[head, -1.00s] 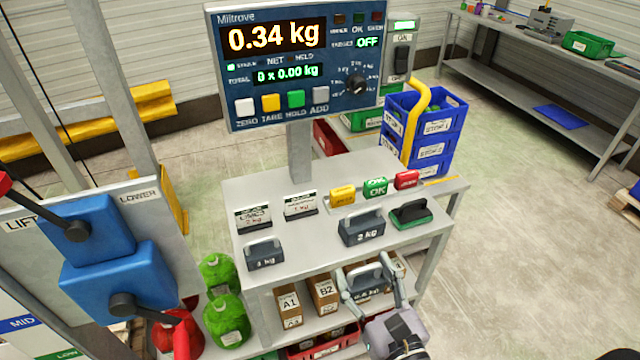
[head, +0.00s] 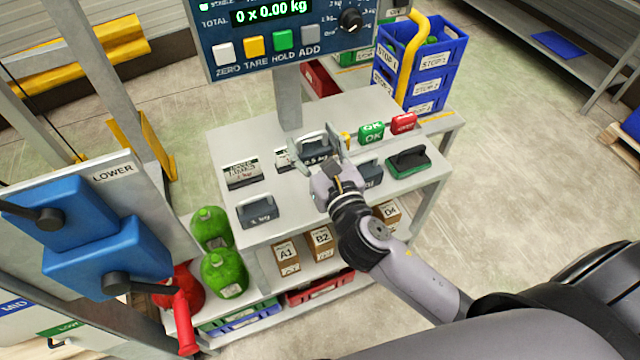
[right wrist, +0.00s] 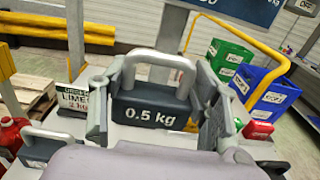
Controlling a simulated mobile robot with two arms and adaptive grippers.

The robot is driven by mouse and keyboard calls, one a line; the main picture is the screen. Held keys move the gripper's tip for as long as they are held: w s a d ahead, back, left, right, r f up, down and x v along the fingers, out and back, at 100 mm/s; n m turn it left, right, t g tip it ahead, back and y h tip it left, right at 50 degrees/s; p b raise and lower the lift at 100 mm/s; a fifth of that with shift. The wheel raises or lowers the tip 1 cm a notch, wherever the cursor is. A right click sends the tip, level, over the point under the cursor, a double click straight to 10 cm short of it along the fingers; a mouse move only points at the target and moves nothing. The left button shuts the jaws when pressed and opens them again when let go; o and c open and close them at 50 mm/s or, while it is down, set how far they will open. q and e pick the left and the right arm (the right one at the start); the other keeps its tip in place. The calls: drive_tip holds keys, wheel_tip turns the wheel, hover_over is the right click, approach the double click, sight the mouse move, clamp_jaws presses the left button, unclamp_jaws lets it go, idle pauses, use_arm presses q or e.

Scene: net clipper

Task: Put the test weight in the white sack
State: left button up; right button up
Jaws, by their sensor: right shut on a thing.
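My right gripper (head: 318,158) is shut on the grey test weight marked 0.5 kg (head: 316,145), over the back middle of the table. The right wrist view shows the weight (right wrist: 155,108) upright between the two fingers, its light handle on top. I cannot tell whether its base touches the table. Other grey weights stand on the table: one at the front left (head: 259,211) and one partly hidden behind my right gripper (head: 372,173). I cannot make out a white sack in either view. My left gripper is not in view.
The scale display (head: 285,35) stands behind on a post. Blue lever boxes (head: 110,255) are at left, blue crates (head: 425,65) behind right.

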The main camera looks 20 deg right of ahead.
wheel_tip(320, 180, down, 10)
drive_tip(key=b, duration=0.3)
drive_tip(key=shift+f, duration=0.1)
drive_tip(key=shift+f+b, duration=0.45)
drive_tip(key=shift+f, duration=0.05)
drive_tip(key=shift+f+b, duration=1.15)
drive_tip(key=shift+f, duration=0.85)
drive_tip(key=shift+f, duration=0.1)
drive_tip(key=shift+f, duration=0.15)
drive_tip(key=o, duration=1.6)
drive_tip(key=shift+o, duration=0.2)
